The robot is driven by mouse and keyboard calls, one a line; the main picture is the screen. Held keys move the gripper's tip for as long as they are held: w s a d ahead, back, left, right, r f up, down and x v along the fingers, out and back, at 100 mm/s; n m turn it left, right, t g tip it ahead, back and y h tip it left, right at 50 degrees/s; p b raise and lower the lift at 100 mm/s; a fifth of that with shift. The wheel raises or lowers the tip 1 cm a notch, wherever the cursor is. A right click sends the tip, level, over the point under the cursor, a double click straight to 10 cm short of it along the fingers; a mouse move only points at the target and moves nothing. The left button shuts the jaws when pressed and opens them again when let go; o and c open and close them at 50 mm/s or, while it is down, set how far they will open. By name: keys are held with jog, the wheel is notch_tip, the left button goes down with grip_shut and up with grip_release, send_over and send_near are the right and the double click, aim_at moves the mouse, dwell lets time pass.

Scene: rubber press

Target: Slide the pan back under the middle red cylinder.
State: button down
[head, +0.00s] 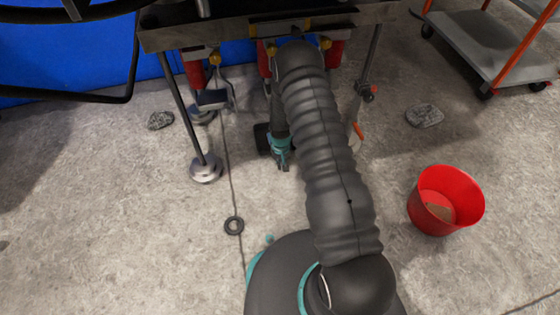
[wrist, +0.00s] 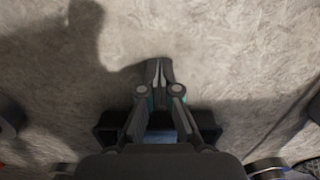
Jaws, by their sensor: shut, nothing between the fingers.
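Three red cylinders hang under the metal frame in the head view: the left one (head: 193,73), the middle one (head: 265,60), partly hidden by my arm, and the right one (head: 336,53). A dark pan (head: 261,139) shows partly beside my gripper, below and nearer than the middle cylinder. In the wrist view a dark pan (wrist: 207,122) with a bluish inside lies behind my fingers, its middle hidden by them. My gripper (head: 283,166) points down near the pan. In the wrist view my gripper (wrist: 158,72) has its fingertips together and empty; whether it touches the pan is unclear.
A grey pan (head: 213,98) is under the left cylinder. A frame leg with a round foot (head: 205,168) stands left. A red bucket (head: 445,202), a stone (head: 424,115) and a cart (head: 485,45) are right. A cable with a ring (head: 234,226) lies on the floor.

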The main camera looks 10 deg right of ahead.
jog(key=shift+s, duration=1)
notch_tip(320, 180, up, 10)
jog(key=p, duration=0.1)
jog(key=shift+w, duration=0.15)
